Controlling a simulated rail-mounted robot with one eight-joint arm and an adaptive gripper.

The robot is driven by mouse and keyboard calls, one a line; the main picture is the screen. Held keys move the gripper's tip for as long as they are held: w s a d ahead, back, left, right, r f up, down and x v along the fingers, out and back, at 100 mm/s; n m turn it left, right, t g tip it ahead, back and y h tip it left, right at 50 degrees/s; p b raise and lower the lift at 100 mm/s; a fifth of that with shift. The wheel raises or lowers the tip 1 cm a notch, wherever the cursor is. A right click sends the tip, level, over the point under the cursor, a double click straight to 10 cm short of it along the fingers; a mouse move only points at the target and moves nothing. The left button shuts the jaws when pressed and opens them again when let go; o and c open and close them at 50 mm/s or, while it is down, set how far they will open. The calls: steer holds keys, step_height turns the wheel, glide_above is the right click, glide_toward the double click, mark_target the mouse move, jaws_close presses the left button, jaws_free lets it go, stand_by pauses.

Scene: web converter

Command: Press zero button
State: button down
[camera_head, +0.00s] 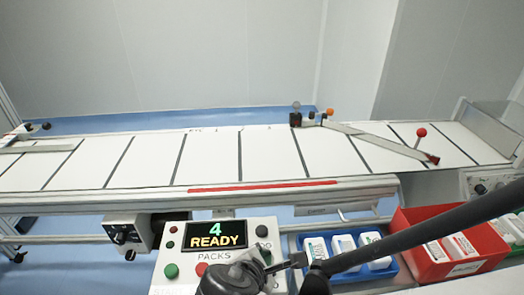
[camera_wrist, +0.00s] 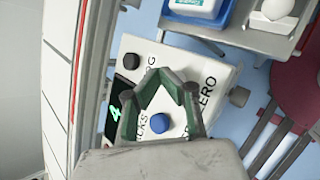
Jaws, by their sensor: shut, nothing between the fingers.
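The control panel (camera_head: 183,236) stands at bottom centre in the head view. Its display (camera_head: 216,236) reads "4 READY". In the wrist view the panel is turned sideways, with the ZERO label (camera_wrist: 204,96) on its right part. A blue button (camera_wrist: 160,123) shows between my fingers, near that label. My gripper (camera_wrist: 168,84) is shut and empty, its fingers over the panel. I cannot tell whether it touches. In the head view my gripper (camera_head: 240,275) covers the panel's lower right, so the ZERO label and blue button are hidden there.
The panel also has a green button (camera_head: 172,270), a red button (camera_head: 201,269) and a black button (camera_head: 262,231). A blue tray (camera_head: 346,276) with white packs and a red bin (camera_head: 432,262) stand to the right. A white conveyor (camera_head: 210,160) runs behind.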

steer(key=shift+f+b, duration=0.5)
steer(key=shift+f, duration=0.05)
stand_by(0.5)
steer(key=shift+r, duration=0.1)
steer(key=shift+r+p, duration=0.95)
steer(key=shift+r, duration=0.1)
step_height(320, 180, up, 5)
steer(key=p, duration=0.4)
stand_by(0.8)
